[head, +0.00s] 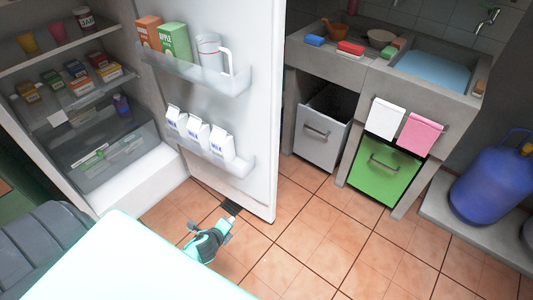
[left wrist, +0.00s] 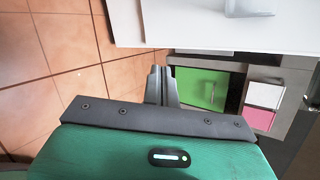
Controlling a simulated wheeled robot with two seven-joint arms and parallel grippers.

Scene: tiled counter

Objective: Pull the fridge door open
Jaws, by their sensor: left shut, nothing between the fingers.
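The fridge door (head: 252,120) stands wide open, with its inner side and door shelves facing me. Contact cannot be told. My right gripper is not in view.
Behind the door are a grey drawer (head: 322,131), a green cabinet front (head: 384,172) and a sink counter (head: 350,68). A blue gas cylinder (head: 492,182) stands at the right. The tiled floor (head: 330,235) right of the door is clear.

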